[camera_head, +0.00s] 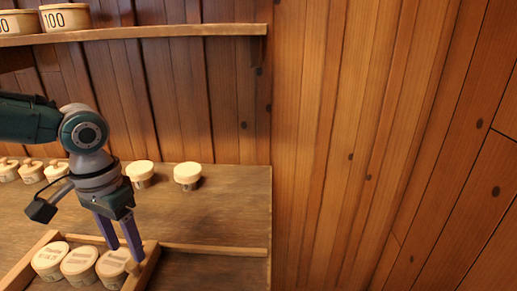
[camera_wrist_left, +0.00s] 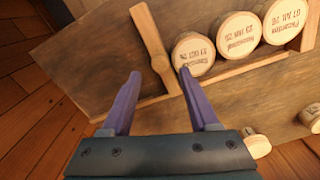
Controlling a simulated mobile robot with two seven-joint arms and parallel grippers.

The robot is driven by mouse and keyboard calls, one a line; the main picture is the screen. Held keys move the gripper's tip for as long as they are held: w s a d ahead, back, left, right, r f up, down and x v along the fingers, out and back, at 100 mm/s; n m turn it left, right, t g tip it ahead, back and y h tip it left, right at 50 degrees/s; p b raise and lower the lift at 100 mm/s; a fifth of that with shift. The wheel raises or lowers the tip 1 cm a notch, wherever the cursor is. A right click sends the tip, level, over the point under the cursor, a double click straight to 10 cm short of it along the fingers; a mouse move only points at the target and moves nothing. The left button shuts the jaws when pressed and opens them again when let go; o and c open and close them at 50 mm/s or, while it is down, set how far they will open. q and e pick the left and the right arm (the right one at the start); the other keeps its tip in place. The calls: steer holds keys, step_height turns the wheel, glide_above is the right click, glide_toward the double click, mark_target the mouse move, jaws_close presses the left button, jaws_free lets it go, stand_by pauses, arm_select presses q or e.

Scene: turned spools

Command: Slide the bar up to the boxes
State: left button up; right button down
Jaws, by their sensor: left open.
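The bar (camera_head: 149,262) is a slim wooden piece lying across the wooden tray, at the right of a row of round pale boxes. In the left wrist view the bar (camera_wrist_left: 150,40) runs beside the nearest box (camera_wrist_left: 193,56), with a narrow gap between them. The other labelled boxes (camera_head: 79,262) stand side by side further left in the head view. My left gripper (camera_head: 125,250) is open and points down at the bar. In the wrist view its fingers (camera_wrist_left: 160,73) lie on either side of the bar's near end. My right gripper is out of view.
The tray's rail (camera_head: 215,249) runs on to the right along the worktop (camera_head: 225,215). Small lidded pots (camera_head: 187,174) stand in a row behind, along the wall. A shelf (camera_head: 150,32) with numbered tubs is above.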

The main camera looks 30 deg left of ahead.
mark_target(131, 263)
arm_select(q)
step_height(131, 263, up, 6)
steer(key=shift+r, duration=0.25)
stand_by(0.4)
